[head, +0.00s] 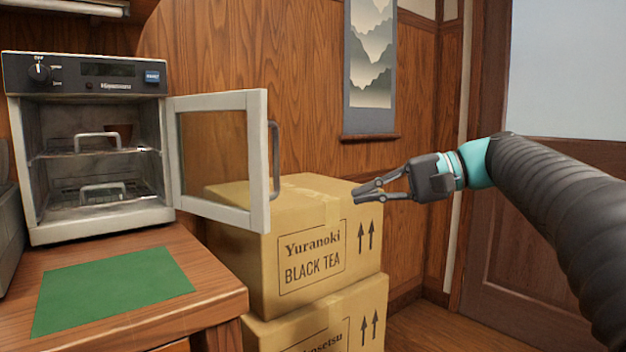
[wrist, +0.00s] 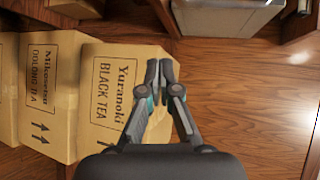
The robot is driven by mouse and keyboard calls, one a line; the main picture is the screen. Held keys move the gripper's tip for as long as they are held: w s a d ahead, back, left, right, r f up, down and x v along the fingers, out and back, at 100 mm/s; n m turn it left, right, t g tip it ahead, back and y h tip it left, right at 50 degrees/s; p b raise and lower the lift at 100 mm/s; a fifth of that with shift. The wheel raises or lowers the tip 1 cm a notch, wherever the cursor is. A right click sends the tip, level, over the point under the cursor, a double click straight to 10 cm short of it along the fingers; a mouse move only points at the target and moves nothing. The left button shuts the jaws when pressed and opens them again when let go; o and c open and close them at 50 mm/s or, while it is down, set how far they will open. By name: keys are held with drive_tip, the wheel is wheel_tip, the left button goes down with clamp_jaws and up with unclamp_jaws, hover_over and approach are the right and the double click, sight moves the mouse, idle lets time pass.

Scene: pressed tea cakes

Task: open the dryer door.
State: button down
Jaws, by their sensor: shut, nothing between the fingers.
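The dryer (head: 88,75) stands on the wooden counter at the left in the head view. Its glass-paned door (head: 222,103) is swung wide open to the right, with the grey handle (head: 275,163) on the door's free edge. The inside of the dryer is exposed. My gripper (head: 358,195) is to the right of the door, clearly apart from the handle, in front of the upper tea box. It is shut and empty. The wrist view also shows my gripper (wrist: 159,66) with its fingertips together and nothing between them. I cannot make out the door handle in the wrist view.
Stacked cardboard tea boxes (head: 300,213) stand right of the counter, below the door. A green mat (head: 112,290) lies on the counter (head: 190,315) before the dryer. Two racks with handles (head: 97,142) sit inside. A scroll (head: 370,60) hangs behind. Floor (head: 435,325) at right is clear.

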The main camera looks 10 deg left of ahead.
drive_tip(key=w+r+n+g+y+b, duration=0.1)
drive_tip(key=w+r+n+g+y, duration=0.2)
drive_tip(key=w+r, duration=0.1)
drive_tip(key=s+a+b, duration=0.2)
drive_tip(key=s+a, duration=0.3)
drive_tip(key=a, duration=0.6)
drive_tip(key=shift+s+a+r+g, duration=0.2)
drive_tip(key=shift+s+g, duration=0.1)
drive_tip(key=shift+s, duration=0.1)
